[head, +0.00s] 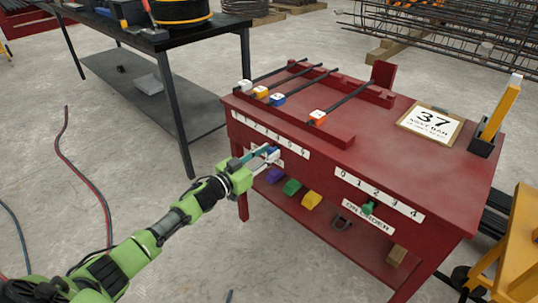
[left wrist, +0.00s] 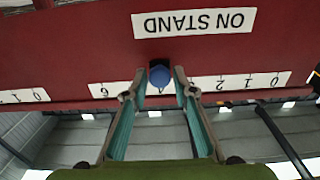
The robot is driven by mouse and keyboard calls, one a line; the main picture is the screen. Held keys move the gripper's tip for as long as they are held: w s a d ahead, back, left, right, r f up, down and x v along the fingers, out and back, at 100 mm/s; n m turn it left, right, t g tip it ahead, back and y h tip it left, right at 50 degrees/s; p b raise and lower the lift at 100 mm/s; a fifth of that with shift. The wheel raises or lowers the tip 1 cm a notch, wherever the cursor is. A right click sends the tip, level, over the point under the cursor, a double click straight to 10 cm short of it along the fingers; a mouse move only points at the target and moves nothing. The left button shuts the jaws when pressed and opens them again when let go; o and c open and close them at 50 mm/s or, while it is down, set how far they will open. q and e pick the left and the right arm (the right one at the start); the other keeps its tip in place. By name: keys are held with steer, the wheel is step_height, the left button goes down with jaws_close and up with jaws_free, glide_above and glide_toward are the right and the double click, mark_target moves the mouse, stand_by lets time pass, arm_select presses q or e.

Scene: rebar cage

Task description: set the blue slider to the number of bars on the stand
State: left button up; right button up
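The red bench (head: 395,160) carries a stand (head: 340,132) on its top, with several dark bars lying across it, each with a coloured numbered end cap. Three caps sit close together and an orange cap (head: 318,117) sits apart to the right. The blue slider knob (left wrist: 159,76) is on the bench front, below the ON STAND label (left wrist: 195,22) in the upside-down left wrist view. It stands about midway between 2 and 6; the fingers hide nearby numbers. My left gripper (head: 270,156) has its fingers either side of the knob; contact is unclear.
A green knob (head: 368,208) sits on the second scale, marked 0 to 4, over ON ORDER. Coloured blocks lie on the lower shelf. A black table (head: 150,45) is behind left.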

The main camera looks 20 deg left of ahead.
arm_select(q)
steer(key=shift+o, duration=0.2)
steer(key=shift+s, duration=0.15)
steer(key=v, duration=1.1)
steer(key=shift+s+a, duration=0.15)
steer(key=shift+s, duration=0.25)
